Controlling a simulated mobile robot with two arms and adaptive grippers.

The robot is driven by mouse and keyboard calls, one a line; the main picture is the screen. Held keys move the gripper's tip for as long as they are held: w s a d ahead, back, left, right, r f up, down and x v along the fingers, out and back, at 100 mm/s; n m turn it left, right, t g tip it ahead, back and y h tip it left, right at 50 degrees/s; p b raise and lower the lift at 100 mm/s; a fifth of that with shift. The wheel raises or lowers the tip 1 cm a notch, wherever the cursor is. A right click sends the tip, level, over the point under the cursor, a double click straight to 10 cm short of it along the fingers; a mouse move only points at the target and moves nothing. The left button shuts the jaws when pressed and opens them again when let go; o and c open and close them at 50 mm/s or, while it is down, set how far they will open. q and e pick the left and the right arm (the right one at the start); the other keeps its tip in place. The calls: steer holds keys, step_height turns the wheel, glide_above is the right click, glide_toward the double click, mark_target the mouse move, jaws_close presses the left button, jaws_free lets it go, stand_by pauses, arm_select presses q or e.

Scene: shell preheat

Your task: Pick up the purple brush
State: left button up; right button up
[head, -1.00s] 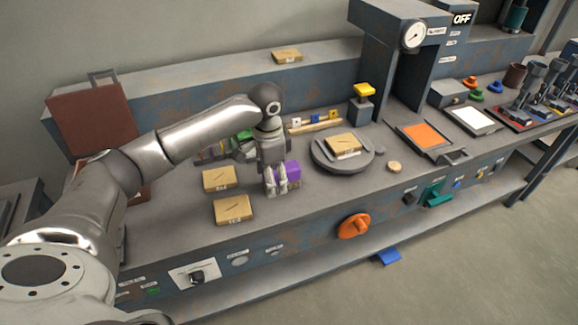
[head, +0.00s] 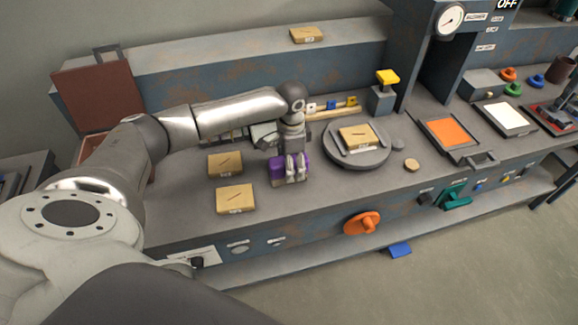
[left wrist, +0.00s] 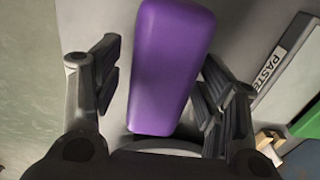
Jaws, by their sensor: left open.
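The purple brush (head: 277,171) stands on the bench top, right of the two cardboard boxes. In the left wrist view its purple block (left wrist: 170,62) fills the space between the open fingers. My left gripper (head: 292,178) points down at the brush and partly covers it in the head view. In the left wrist view the left gripper (left wrist: 165,85) is open, with one finger on each side of the purple block and visible gaps beside it. My right gripper is not in view.
Two cardboard boxes (head: 225,164) (head: 235,199) lie left of the brush. A round plate (head: 342,159) bearing another box stands to its right. An orange knob (head: 362,223) is on the bench front. A brown case (head: 97,93) stands at the left.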

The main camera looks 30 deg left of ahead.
arm_select(q)
steer(key=shift+s+f, duration=0.1)
steer(key=shift+f, duration=1.15)
steer(key=c, duration=1.2)
steer(key=shift+c, duration=0.2)
steer(key=shift+r, duration=0.7)
steer(key=s+d+r+b, duration=0.2)
steer(key=s+d+r, duration=0.3)
steer(key=s+r, duration=0.6)
steer(key=shift+s+r, duration=0.35)
steer(key=shift+s, duration=0.6)
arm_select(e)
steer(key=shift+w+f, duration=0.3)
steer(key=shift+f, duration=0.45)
